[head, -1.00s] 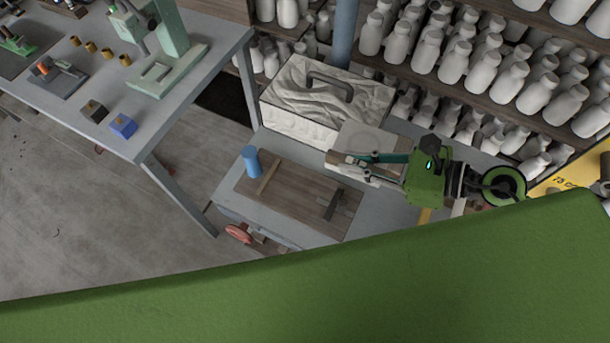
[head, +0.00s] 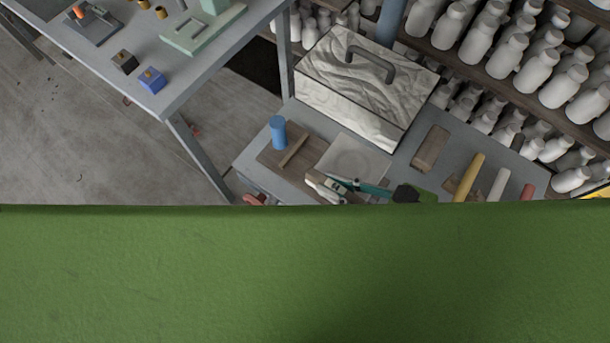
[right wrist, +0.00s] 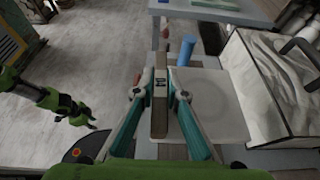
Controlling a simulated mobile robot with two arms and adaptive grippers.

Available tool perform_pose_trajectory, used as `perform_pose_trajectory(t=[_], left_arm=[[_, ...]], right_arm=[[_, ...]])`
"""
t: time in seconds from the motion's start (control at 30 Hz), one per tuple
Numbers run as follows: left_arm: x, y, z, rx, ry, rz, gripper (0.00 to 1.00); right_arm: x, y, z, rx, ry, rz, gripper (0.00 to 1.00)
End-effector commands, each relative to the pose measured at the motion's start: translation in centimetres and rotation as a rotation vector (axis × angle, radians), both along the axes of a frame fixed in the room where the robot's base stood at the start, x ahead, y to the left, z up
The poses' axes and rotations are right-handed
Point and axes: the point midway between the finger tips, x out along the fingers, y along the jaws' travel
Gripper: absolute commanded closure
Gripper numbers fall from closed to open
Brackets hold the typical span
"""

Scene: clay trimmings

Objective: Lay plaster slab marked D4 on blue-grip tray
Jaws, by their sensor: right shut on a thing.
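The plaster slab (head: 352,158) is a pale square plate with a round mark. It also shows in the right wrist view (right wrist: 222,108).
A white, rough-faced box (head: 350,90) with a dark handle stands behind the slab. A brown block (head: 430,148) and a yellow bar (head: 469,177) lie to the right. Shelves of white bottles are at the back; a grey table (head: 195,75) is at the left. Green covers the foreground.

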Motion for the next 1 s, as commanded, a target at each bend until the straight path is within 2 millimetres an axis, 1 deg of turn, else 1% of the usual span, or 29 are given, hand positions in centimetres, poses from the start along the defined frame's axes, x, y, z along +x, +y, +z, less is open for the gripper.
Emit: perform_pose_trajectory(t=[0.03, 0.23, 0.27, 0.3, 0.4, 0.53, 0.67, 0.73, 0.8, 0.9, 1.0], left_arm=[[0.3, 0.0, -1.2, 0.000, -0.004, 0.000, 0.71], [0.0, 0.1, -4.0, 0.001, 0.000, 0.001, 0.71], [-0.1, 0.1, -3.4, 0.001, 0.002, 0.001, 0.71], [-0.3, 0.1, -3.3, 0.002, 0.004, 0.001, 0.71], [-0.6, 0.1, -3.1, 0.002, 0.008, 0.001, 0.71], [-0.8, 0.1, -3.1, 0.001, 0.012, 0.001, 0.71], [-0.9, 0.1, -3.1, 0.001, 0.012, 0.001, 0.71], [-0.9, 0.1, -3.2, 0.002, 0.013, 0.001, 0.71], [-0.9, 0.1, -3.2, 0.002, 0.013, 0.000, 0.71], [-0.9, 0.1, -3.3, 0.002, 0.013, 0.000, 0.71], [-0.9, 0.1, -3.3, 0.002, 0.013, 0.000, 0.71]], right_arm=[[0.9, 0.6, -0.7, 0.006, -0.011, -0.003, 1.00], [3.4, 2.7, -2.2, 0.006, -0.010, -0.003, 1.00], [3.7, 3.0, -2.6, 0.003, -0.002, -0.002, 1.00], [4.2, 3.4, -3.4, 0.003, -0.001, -0.001, 1.00], [5.2, 4.3, -5.0, 0.002, 0.001, -0.002, 1.00], [6.1, 5.1, -6.4, 0.001, -0.001, -0.001, 1.00], [6.4, 5.5, -7.0, 0.002, 0.000, 0.000, 1.00], [6.9, 5.8, -7.7, 0.001, -0.001, -0.001, 1.00], [6.8, 5.7, -9.0, -0.002, 0.002, 0.001, 1.00], [6.8, 5.7, -10.2, -0.001, 0.000, 0.000, 1.00], [6.8, 5.7, -10.6, 0.000, -0.002, -0.001, 1.00]])
